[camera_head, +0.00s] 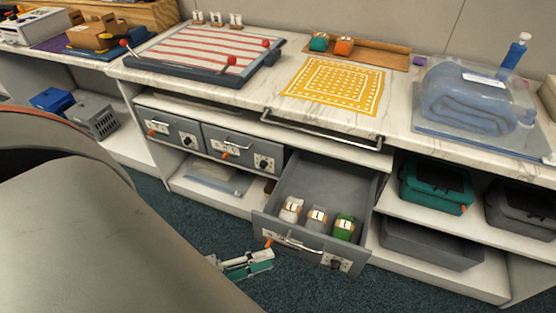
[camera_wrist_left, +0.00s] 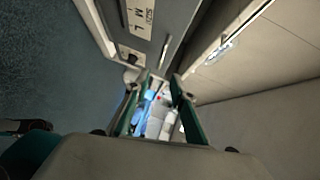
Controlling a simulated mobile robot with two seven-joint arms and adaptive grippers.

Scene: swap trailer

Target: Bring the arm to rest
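My left gripper (camera_head: 250,263) is low in front of the open drawer (camera_head: 316,178), beside the left end of its front. In the left wrist view, its two green fingers (camera_wrist_left: 162,88) stand apart with nothing clearly held between them. The drawer front and its pale handle (camera_head: 290,241) are close to the fingers; I cannot tell whether they touch. My left arm covers the lower left of the head view. My right gripper is not in view.
Two closed drawers (camera_head: 170,130) sit left of the open one. The worktop above holds a striped tray (camera_head: 200,50), a yellow patterned mat (camera_head: 335,86) and a bagged blue roll (camera_head: 465,97). Teal and dark cases (camera_head: 435,187) fill the right shelf. Carpet (camera_head: 330,290) is clear below.

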